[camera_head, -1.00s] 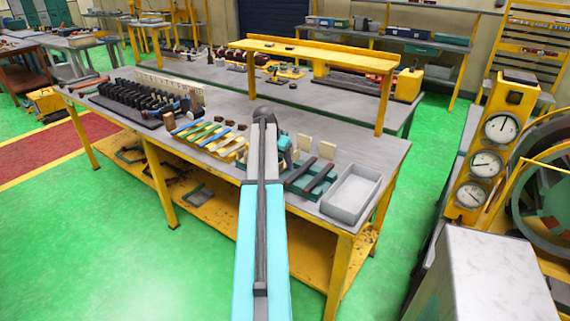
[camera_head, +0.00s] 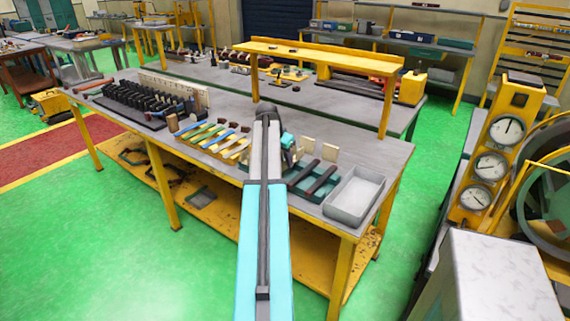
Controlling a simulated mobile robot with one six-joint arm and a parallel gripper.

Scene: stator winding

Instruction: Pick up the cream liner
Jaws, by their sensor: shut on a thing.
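Small upright cream liners stand by a teal holder (camera_head: 300,188) on the near workbench. One cream liner (camera_head: 308,144) is just right of my gripper, and another (camera_head: 330,154) stands further right. My gripper (camera_head: 291,152) is small and teal and dark in the camera_head view, at the far end of my arm. It is shut on a cream liner, mostly hidden at this size and angle. My arm covers part of the bench to its left.
A grey tray (camera_head: 353,196) sits at the bench's right end. Blue and yellow strips (camera_head: 215,137) and a rack of black parts (camera_head: 135,107) lie to the left. A yellow raised shelf (camera_head: 320,55) stands behind. Gauges (camera_head: 491,166) stand at the right.

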